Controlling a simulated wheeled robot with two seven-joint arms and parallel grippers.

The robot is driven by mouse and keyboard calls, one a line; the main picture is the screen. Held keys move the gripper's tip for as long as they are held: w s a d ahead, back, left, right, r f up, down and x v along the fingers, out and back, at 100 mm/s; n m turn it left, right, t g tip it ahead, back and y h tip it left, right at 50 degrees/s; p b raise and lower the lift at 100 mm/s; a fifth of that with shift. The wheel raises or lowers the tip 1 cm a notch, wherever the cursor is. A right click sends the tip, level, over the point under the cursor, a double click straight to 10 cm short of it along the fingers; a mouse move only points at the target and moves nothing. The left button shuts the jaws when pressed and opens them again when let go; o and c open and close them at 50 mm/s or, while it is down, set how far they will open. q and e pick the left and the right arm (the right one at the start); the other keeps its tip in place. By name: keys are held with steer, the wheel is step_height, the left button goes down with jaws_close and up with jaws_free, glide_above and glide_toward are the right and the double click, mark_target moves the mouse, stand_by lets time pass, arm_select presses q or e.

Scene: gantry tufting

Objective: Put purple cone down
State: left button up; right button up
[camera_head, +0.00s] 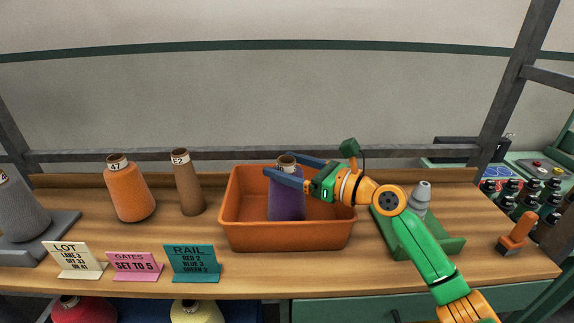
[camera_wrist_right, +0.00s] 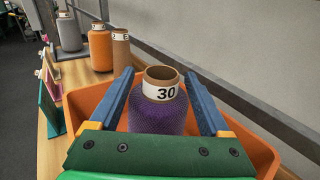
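The purple cone (camera_head: 287,206), with a brown tube top and a white label reading 30, is upright inside the orange bin (camera_head: 290,238). Its base is hidden behind the bin's front wall, so I cannot tell whether it touches the floor. My right gripper (camera_head: 264,163) reaches in from the right with its blue fingers on either side of the cone's upper part. In the right wrist view the purple cone (camera_wrist_right: 158,115) stands between the fingers, with gaps showing on both sides, so the gripper looks open around it. My left gripper is not in view.
An orange cone (camera_head: 130,192), a brown cone (camera_head: 187,185) and a grey cone (camera_head: 20,210) stand left of the bin. Lot, gates and rail signs (camera_head: 135,266) line the front edge. A green tray (camera_head: 450,246) with a grey object is at right, under my arm.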

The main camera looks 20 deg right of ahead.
steer(key=b+v, duration=0.5)
steer(key=v, duration=0.7)
steer(key=shift+r, duration=0.15)
